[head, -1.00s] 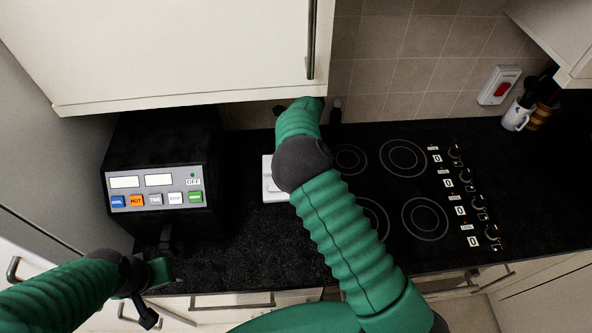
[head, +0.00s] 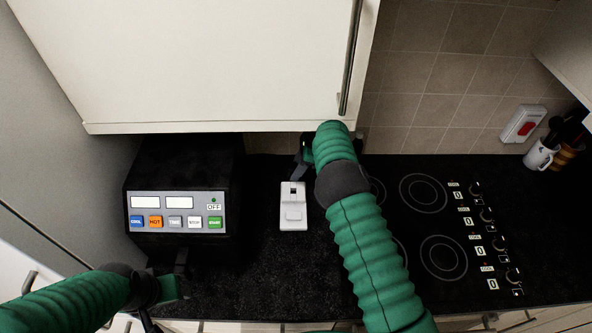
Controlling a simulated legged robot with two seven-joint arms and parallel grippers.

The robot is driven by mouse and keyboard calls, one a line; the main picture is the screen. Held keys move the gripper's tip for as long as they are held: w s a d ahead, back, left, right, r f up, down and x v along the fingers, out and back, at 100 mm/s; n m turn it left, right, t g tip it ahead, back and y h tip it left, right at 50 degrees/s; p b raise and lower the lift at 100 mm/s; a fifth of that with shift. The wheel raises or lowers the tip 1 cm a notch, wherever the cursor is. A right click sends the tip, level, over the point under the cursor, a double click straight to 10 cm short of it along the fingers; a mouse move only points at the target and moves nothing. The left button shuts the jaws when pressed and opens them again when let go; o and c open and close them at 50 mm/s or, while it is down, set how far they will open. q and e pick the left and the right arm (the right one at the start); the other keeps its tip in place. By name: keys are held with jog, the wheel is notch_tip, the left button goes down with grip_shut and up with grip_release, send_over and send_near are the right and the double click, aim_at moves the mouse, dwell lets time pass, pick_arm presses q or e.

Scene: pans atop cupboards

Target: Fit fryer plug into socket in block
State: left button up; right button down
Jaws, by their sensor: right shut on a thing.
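The black fryer (head: 180,240) with its grey control panel stands on the left of the dark worktop. The white block with the socket (head: 292,214) lies flat on the worktop right of the fryer, its dark opening at the far end. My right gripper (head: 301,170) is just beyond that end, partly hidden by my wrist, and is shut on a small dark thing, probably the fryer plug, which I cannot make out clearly. I cannot tell whether it touches the block. My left gripper (head: 172,287) is low by the fryer's front; its jaws are unclear.
A wall cupboard (head: 200,60) hangs low over the fryer and close above my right wrist. A black hob (head: 430,220) with ringed plates lies to the right. A mug (head: 539,156) stands far right.

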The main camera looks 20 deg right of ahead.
jog(key=f+b, duration=0.3)
jog(key=f, duration=0.2)
jog(key=shift+d+f, duration=0.15)
jog(key=shift+d, duration=0.05)
jog(key=shift+f, duration=0.15)
jog(key=shift+s+a, duration=0.1)
jog(key=shift+s, duration=0.1)
dwell(1.0)
jog(key=shift+f+b, duration=0.5)
jog(key=shift+f, duration=0.65)
jog(key=c, duration=1.1)
grip_release()
jog(key=shift+o, duration=1.2)
